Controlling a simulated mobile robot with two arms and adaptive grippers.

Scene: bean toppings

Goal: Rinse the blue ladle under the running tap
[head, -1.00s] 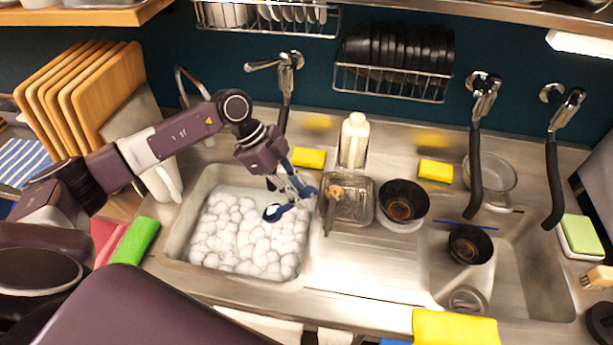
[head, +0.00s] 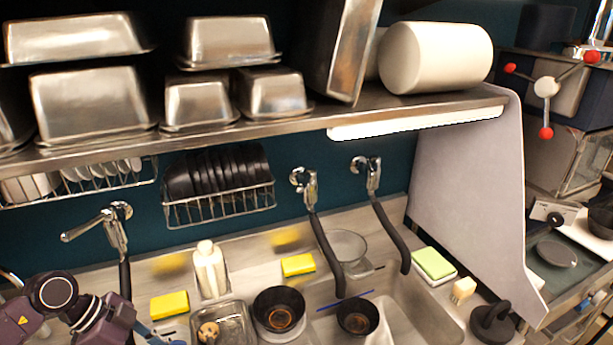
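My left gripper (head: 152,334) is at the lower left edge of the head view, mostly cut off. A short blue piece of the ladle (head: 146,331) shows at its fingers; the ladle's bowl is out of frame. The left tap (head: 115,232), with its lever out to the left and a black spout, stands just above and behind the gripper. Two more taps with long black spouts hang on the wall, a middle one (head: 325,240) and a right one (head: 388,228). I see no water stream at any of them. My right gripper is not in view.
Yellow sponges (head: 170,304) and a white bottle (head: 211,268) stand behind the sinks. Black bowls (head: 279,309) and a metal tray (head: 222,325) sit to the gripper's right. The right basin (head: 420,310) is partly visible. A steel shelf (head: 270,122) runs overhead.

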